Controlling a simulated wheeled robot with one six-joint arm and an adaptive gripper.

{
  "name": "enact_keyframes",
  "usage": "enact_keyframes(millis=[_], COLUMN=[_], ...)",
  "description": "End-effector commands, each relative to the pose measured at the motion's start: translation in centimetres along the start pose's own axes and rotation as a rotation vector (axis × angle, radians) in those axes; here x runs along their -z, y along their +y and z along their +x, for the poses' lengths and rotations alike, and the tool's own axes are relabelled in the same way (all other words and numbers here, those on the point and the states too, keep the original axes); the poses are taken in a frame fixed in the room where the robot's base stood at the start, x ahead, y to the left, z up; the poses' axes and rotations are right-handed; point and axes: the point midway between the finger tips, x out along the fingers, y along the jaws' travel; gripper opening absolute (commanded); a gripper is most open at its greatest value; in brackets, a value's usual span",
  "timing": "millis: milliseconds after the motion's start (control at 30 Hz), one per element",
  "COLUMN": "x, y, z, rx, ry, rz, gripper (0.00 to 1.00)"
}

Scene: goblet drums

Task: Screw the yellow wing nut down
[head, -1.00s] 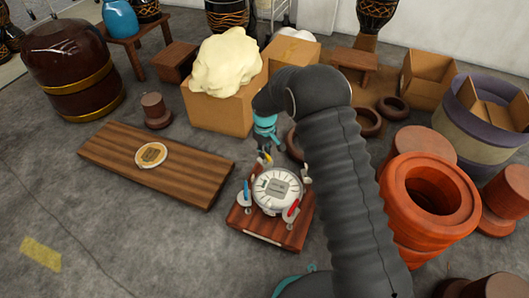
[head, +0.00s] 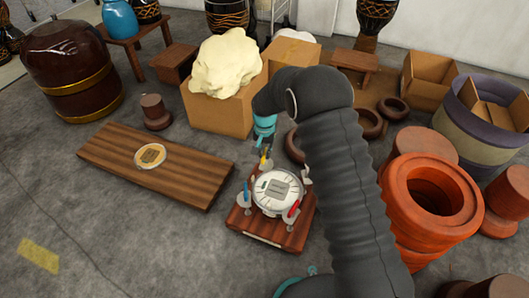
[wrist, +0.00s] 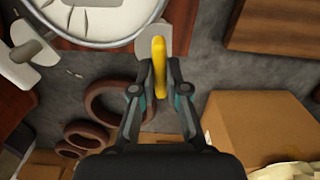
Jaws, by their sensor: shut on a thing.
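The yellow wing nut (wrist: 160,62) stands edge-on between my fingertips in the wrist view, beside the rim of the round white drumhead (wrist: 95,20). My gripper (wrist: 161,78) is shut on it. In the head view the yellow wing nut (head: 264,163) shows small at the far edge of the drumhead (head: 278,190), with my gripper (head: 264,152) just above it, partly hidden by my arm. A pale bracket lies around the wing nut's lower part in the wrist view; its thread is hidden.
The drumhead's wooden stand (head: 262,235) also carries a blue wing nut (head: 246,191) and a red one (head: 293,209). A low plank table (head: 195,185) stands to the left. A cardboard box (head: 220,112) and dark rings (head: 369,122) lie behind.

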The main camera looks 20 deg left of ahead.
Motion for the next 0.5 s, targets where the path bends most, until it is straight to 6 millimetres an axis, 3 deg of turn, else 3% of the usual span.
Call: enact_keyframes(millis=[500], x=[0.02], y=[-0.03], z=[-0.01], rx=[0.001], ry=[0.001], rz=[0.274], gripper=[0.00])
